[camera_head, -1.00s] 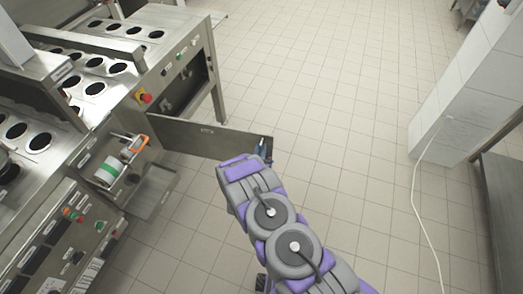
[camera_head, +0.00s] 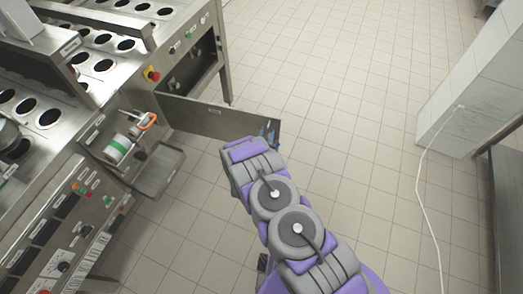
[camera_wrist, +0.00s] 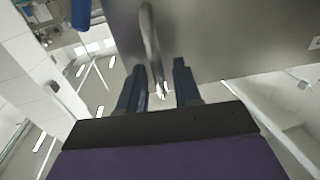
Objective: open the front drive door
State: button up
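The front drive door (camera_head: 200,117) is a flat grey metal panel. In the head view it stands swung out from the front of the machine, with its free end to the right over the floor. My gripper (camera_head: 271,132) is at that free end, its fingertips mostly hidden behind my arm. In the wrist view the door (camera_wrist: 230,40) fills the upper right, and its curved metal handle (camera_wrist: 150,35) reaches down toward the space between my two dark fingers. My gripper (camera_wrist: 160,75) is open, the fingers apart with a gap around the handle's end. I cannot tell whether they touch it.
The steel cup-filling machine (camera_head: 60,178) stands on the left, with an open bay (camera_head: 192,65) behind the door. A green-and-white roll (camera_head: 118,148) sits at its front. A tiled pillar (camera_head: 470,100) with a white cable (camera_head: 419,185) is at the right. Tiled floor between is clear.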

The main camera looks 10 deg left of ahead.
jog(key=s+p, duration=0.2)
jog(key=s, duration=1.4)
jog(key=shift+s, duration=0.2)
jog(key=shift+w+a, duration=0.1)
jog(key=shift+a, duration=0.05)
jog(key=w+a+r+m+g+y, duration=0.1)
jog(key=w+a+r+m+g, duration=0.4)
jog(key=r+g, duration=0.35)
jog(key=s+d+r+n+g+y, duration=0.1)
jog(key=s+d+r+n+g, duration=0.15)
jog(key=r, duration=0.45)
jog(key=s+d+r+n+g+y, duration=0.1)
jog(key=s+d+r+g, duration=0.15)
jog(key=r, duration=0.55)
jog(key=s+d+r+g+h, duration=0.1)
jog(key=s+d+r+g, duration=0.1)
jog(key=s+d+r, duration=0.3)
jog(key=s+d+r+n+g+h, duration=0.1)
jog(key=s+d+r, duration=0.4)
jog(key=s+d, duration=0.7)
jog(key=s+d+r+g+h, duration=0.1)
jog(key=s+d+r+g, duration=0.2)
jog(key=s+d+r, duration=0.2)
jog(key=s+d, duration=0.3)
jog(key=s, duration=0.3)
jog(key=shift+s+d+r, duration=0.2)
jog(key=shift+d, duration=0.1)
